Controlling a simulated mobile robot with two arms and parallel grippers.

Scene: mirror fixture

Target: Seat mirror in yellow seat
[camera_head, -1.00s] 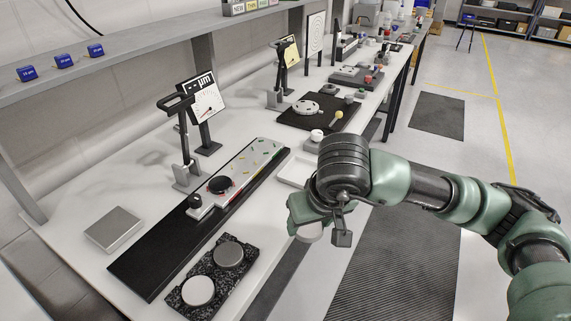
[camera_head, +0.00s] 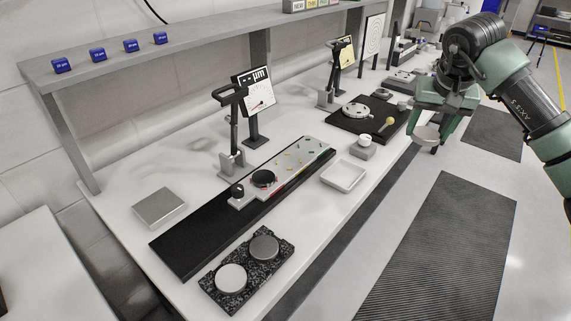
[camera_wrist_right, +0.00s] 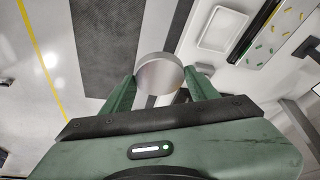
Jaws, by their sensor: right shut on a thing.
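My right gripper (camera_head: 432,122) is shut on a round silver disc, the mirror (camera_head: 425,133), at the upper right of the head view. In the right wrist view, the mirror (camera_wrist_right: 160,73) sits between the two green fingers, held in the air above the floor beside the bench. A black board (camera_head: 345,121) behind it carries a round pale fixture (camera_head: 357,110) and a yellow ball-topped piece (camera_head: 389,121). I cannot make out clearly which part is the yellow seat. My left gripper is out of view.
The long white bench (camera_head: 205,203) holds a white tray (camera_head: 343,186), a speckled plate (camera_head: 221,294) with two discs, a strip with coloured marks (camera_head: 300,163) on a long black base (camera_head: 180,255), and upright gauge stands (camera_head: 232,160). Dark mats (camera_head: 440,250) lie on the floor.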

